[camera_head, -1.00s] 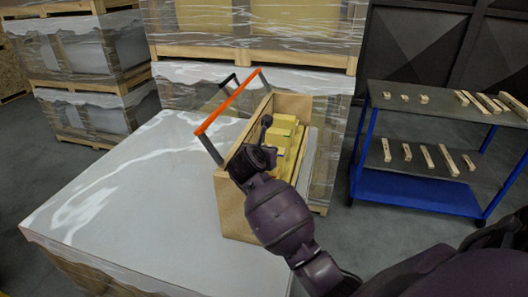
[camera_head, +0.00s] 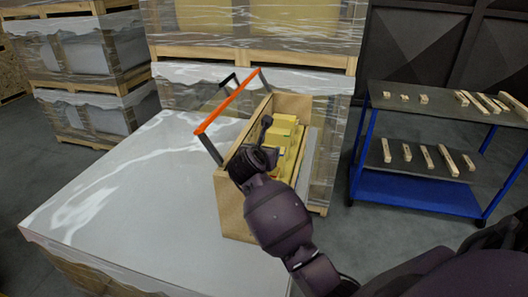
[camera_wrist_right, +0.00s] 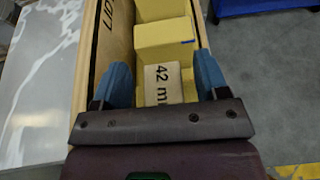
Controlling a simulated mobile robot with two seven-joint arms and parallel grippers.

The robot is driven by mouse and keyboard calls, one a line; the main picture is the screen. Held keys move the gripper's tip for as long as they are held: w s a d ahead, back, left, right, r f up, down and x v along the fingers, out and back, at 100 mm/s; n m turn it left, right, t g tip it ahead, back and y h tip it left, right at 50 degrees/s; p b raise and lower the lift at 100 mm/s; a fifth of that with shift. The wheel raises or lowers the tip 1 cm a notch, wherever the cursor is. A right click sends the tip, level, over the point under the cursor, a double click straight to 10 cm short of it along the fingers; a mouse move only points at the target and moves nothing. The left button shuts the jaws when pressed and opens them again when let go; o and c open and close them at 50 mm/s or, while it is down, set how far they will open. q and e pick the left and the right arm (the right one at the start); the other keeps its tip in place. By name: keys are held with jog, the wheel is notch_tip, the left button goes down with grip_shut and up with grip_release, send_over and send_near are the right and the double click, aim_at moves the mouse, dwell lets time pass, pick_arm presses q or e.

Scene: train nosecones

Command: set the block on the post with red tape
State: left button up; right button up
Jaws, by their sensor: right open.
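My right gripper (camera_head: 262,145) is over the wooden crate in the head view. The block lies low among yellow pieces (camera_wrist_right: 165,40) in the crate. I cannot tell whether the fingers touch it. No post with red tape can be made out clearly; my arm hides part of the crate. My left gripper is not in view.
The open wooden crate (camera_head: 231,205) with an orange-barred handle (camera_head: 228,103) stands on a wrapped pallet top (camera_head: 120,195). A blue-framed cart (camera_head: 415,190) with several wooden pieces stands at right. Wrapped stacks are behind. The pallet top left of the crate is clear.

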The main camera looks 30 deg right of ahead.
jog(key=shift+s+f, duration=0.1)
jog(key=shift+f, duration=0.25)
jog(key=v, duration=0.8)
jog(key=r+v, duration=0.1)
jog(key=v, duration=0.3)
